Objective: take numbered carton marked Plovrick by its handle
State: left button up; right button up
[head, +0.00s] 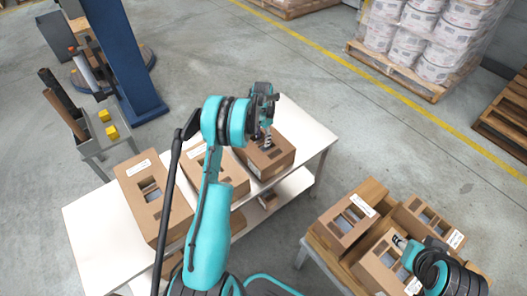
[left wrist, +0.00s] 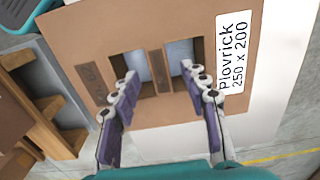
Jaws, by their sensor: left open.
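The carton marked Plovrick (head: 284,160) stands at the far end of a white table. In the left wrist view the same brown carton (left wrist: 95,40) shows a white label (left wrist: 231,65) reading "Plovrick 250 x 200". Its handle (left wrist: 159,70) is a cardboard strip between two cut-out openings. My left gripper (head: 267,143) is over the carton's top. In the left wrist view its two fingers (left wrist: 161,83) are open, one on each side of the strip, with nothing between them but the strip below; contact cannot be told. My right gripper (head: 399,242) is by other cartons at lower right.
Two more cartons stand on the white table (head: 88,216), one at left (head: 140,172) and one partly behind my arm (head: 230,172). Several cartons (head: 340,222) crowd a wooden stand at right. A blue column (head: 125,55) rises at upper left. Loaded pallets stand at upper right.

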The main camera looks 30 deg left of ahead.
aim_at(262, 141)
pick_arm(q)
notch_tip(262, 141, down, 3)
jog(key=shift+f+b, duration=0.1)
jog(key=shift+b, duration=0.3)
jog(key=shift+c, duration=0.3)
grip_shut()
jog(key=shift+r, duration=0.2)
